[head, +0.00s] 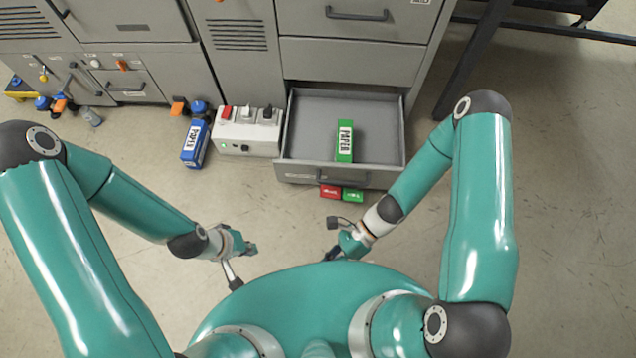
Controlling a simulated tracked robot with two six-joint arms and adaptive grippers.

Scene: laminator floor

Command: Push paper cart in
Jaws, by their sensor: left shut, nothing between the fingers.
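The paper cart (298,174) looks like a grey open drawer at the foot of a grey cabinet and is pulled out towards me. A green pack labelled PAPER (345,142) stands in it near its front wall. My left gripper (246,252) is shut and empty, in front of the cart and left of it, apart from it. My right gripper (332,254) is in front of the cart, apart from it; its fingers are small and partly hidden, so I cannot tell whether they are open.
A red block (330,191) and a green block (353,195) show just below the cart's front. A white switch box (247,134) stands directly left of the cart, with a blue labelled pack (195,145) beside it.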

